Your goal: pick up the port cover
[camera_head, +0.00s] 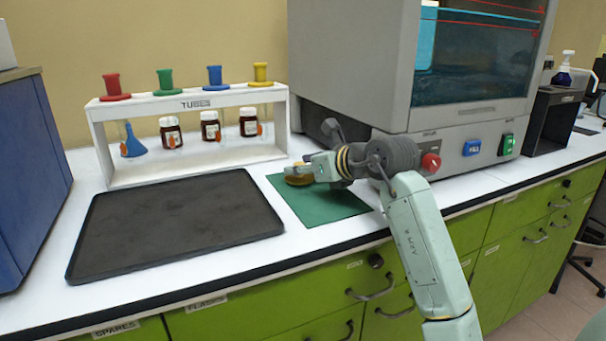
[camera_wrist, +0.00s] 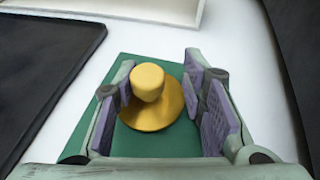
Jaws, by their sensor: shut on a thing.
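The port cover is a yellow-gold disc with a round knob on top. In the wrist view the port cover (camera_wrist: 157,113) sits between the purple finger pads of my gripper (camera_wrist: 160,92), over the green mat (camera_wrist: 122,68). In the head view the port cover (camera_head: 297,180) shows only in part beside my gripper (camera_head: 312,172), low over or on the green mat (camera_head: 325,205). My gripper is shut on the port cover. I cannot tell whether the cover still touches the mat.
A black tray (camera_head: 175,228) lies left of the mat. Behind it stands a white tube rack (camera_head: 190,100) with coloured caps on top, brown bottles and a blue funnel (camera_head: 132,142). A large grey machine (camera_head: 350,60) stands close behind my arm. A blue box (camera_head: 30,180) is at left.

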